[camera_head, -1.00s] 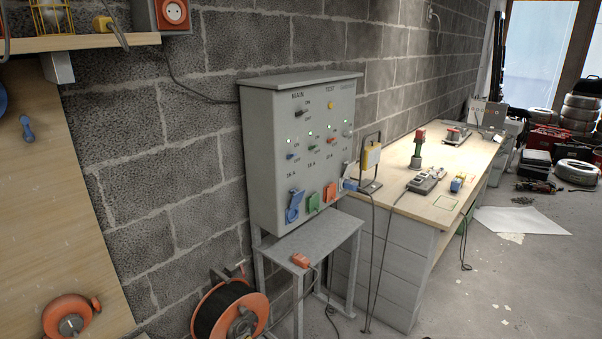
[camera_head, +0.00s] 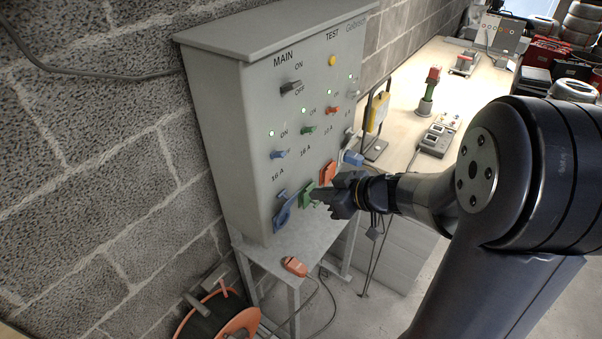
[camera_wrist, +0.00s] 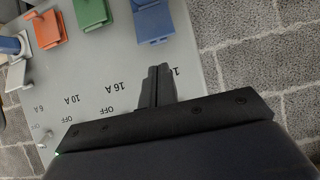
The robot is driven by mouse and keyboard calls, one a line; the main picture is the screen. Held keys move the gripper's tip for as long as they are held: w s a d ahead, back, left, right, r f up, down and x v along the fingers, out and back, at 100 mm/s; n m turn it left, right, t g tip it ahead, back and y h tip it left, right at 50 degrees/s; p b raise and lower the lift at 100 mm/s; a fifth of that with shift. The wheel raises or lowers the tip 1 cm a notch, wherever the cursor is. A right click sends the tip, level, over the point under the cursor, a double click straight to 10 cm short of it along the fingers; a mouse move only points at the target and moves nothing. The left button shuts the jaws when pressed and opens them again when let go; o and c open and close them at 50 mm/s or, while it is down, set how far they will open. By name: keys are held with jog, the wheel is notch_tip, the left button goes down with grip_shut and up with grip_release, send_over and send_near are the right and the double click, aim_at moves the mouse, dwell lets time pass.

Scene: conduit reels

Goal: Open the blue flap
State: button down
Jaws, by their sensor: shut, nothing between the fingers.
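The blue flap (camera_head: 284,214) is at the lower left of the grey cabinet's (camera_head: 262,110) front, left of a green flap (camera_head: 306,196) and an orange flap (camera_head: 327,173). It appears closed, though I cannot be sure. In the wrist view the blue flap (camera_wrist: 152,22) is at the top centre. My gripper (camera_head: 318,196) is shut and empty, in front of the cabinet and partly over the green flap in the head view. In the wrist view my gripper's fingertips (camera_wrist: 159,70) point towards the blue flap, with a visible gap between.
Switches run above the flaps, with a blue switch (camera_head: 278,154) over the blue flap. A small grey table (camera_head: 285,250) below holds an orange plug (camera_head: 295,266). A cable reel (camera_head: 215,318) stands at lower left. A workbench (camera_head: 405,95) is beyond the cabinet.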

aim_at(291, 200)
jog(key=b+x, duration=0.1)
jog(key=x, duration=0.8)
jog(key=shift+a+f, duration=0.15)
jog(key=shift+a, duration=0.1)
jog(key=d+y+b, duration=0.1)
jog(key=b, duration=0.1)
jog(key=s+f+t+y+b, duration=0.1)
jog(key=b, duration=0.2)
jog(key=shift+s+d+f+t+b, duration=0.15)
jog(key=shift+d+f+t+b, duration=0.15)
jog(key=shift+d, duration=0.1)
jog(key=shift+s+d+r+p, duration=0.15)
jog(key=shift+d+p, duration=0.05)
jog(key=shift+p, duration=0.15)
jog(key=shift+s+d, duration=0.1)
